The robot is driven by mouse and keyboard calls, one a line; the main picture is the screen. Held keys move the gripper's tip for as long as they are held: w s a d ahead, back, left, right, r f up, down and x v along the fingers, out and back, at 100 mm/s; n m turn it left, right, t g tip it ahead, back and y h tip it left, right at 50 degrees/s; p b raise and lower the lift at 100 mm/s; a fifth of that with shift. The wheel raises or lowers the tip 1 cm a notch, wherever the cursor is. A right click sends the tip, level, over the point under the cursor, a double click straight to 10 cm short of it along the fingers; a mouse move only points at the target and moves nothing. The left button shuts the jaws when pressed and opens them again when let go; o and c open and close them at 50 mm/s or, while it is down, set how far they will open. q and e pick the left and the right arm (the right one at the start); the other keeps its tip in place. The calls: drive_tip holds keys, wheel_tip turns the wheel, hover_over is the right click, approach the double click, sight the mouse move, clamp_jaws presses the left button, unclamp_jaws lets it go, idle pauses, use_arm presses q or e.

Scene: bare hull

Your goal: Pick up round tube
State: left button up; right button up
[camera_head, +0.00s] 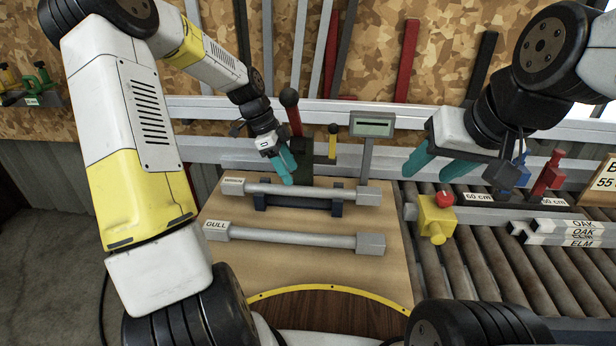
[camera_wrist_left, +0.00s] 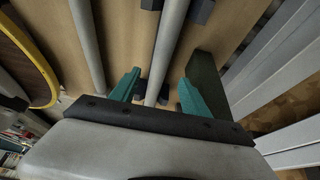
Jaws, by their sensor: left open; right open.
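Two grey tubes with square end blocks lie across the wooden board. The far tube (camera_head: 315,190) has a label on its left end and rests on a dark blue cradle (camera_head: 258,202). The near tube (camera_head: 290,236) is labelled GULL and lies in front of it. My left gripper (camera_head: 284,168) is open just above the far tube, left of its middle. In the left wrist view, this tube (camera_wrist_left: 167,45) runs between the open fingers (camera_wrist_left: 159,77); contact cannot be told. The near tube (camera_wrist_left: 88,45) is outside them. My right gripper (camera_head: 432,165) is open and empty above the rollers' left edge.
A grey display on a post (camera_head: 371,125) and a red-handled lever (camera_head: 292,112) stand behind the far tube. A yellow block with a red knob (camera_head: 436,217) sits right of the board. Labelled bars (camera_head: 575,229) lie on the roller conveyor (camera_head: 490,265).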

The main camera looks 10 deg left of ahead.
sight(298, 187)
use_arm(q)
drive_tip(key=x, duration=0.6)
drive_tip(key=shift+d+f, duration=0.1)
drive_tip(key=shift+f, duration=0.05)
drive_tip(key=shift+c, duration=0.3)
clamp_jaws()
